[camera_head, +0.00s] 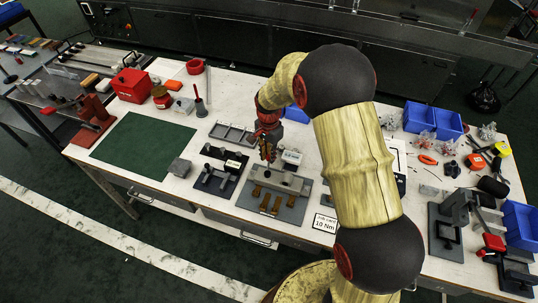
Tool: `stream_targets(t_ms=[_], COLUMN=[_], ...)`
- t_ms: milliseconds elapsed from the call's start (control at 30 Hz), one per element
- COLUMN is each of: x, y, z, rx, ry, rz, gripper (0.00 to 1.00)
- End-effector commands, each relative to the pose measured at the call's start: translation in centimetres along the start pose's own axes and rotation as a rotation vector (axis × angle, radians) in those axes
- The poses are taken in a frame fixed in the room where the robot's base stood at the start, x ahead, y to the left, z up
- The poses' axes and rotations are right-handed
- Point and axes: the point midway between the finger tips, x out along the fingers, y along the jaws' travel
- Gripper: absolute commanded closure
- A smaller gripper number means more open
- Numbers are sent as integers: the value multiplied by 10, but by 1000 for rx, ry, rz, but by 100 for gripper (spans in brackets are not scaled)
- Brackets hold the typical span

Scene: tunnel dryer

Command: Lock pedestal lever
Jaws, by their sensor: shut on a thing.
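A grey block fixture (290,183) sits on a dark base plate on the white bench, with brown levers (265,201) along its front side. It looks like the pedestal with its levers. My gripper (268,156) reaches down to the back left end of this block. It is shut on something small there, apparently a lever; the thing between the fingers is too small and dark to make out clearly. Whether any lever is locked cannot be told.
A second dark fixture (219,170) stands close to the left, with a grey tray (233,134) behind it. A green mat (143,143) lies farther left. A "10 Nm" card (324,224) is at the front edge. Blue bins (420,118) and tools crowd the right.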

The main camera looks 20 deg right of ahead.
Motion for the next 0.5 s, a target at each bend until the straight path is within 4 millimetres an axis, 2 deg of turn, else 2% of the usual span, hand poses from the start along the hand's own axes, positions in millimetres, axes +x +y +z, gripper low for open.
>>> stream_targets(t_ms=[500], x=[-2], y=[-18], z=[21], rx=[-446], ry=[1], rz=[-2], gripper=[100])
